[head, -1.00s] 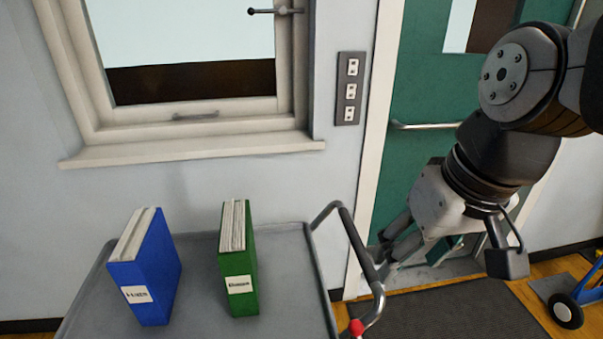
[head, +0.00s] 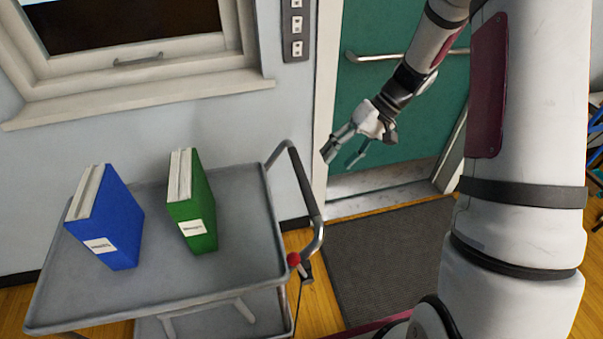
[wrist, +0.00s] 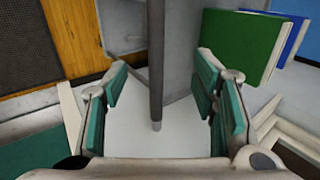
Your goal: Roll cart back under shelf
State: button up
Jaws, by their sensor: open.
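The grey cart (head: 150,290) stands below the window, with its push handle (head: 304,185) rising at its right end. The handle has a dark grip and a red knob (head: 294,259) near its lower end. My gripper (head: 343,158) is open and empty, to the right of and above the handle in the head view. In the wrist view my gripper (wrist: 158,105) has its green-padded fingers spread, and the dark handle grip (wrist: 156,60) shows between them, apart from both pads. How far the grip lies beyond the fingertips is hard to tell. No shelf is in view.
A blue binder (head: 118,225) and a green binder (head: 195,215) stand upright on the cart's top. A green door (head: 400,150) and a dark mat (head: 385,255) lie to the right of the cart. The window sill (head: 140,97) juts out behind it.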

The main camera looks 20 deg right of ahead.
aim_at(310, 191)
jog(key=b+x, duration=0.1)
jog(key=x, duration=0.6)
jog(key=b+x, duration=0.2)
jog(key=x, duration=0.5)
jog(key=shift+w+f+b, duration=0.1)
jog(key=shift+f+b, duration=0.2)
jog(key=shift+f, duration=0.25)
jog(key=shift+d, duration=0.1)
grip_shut()
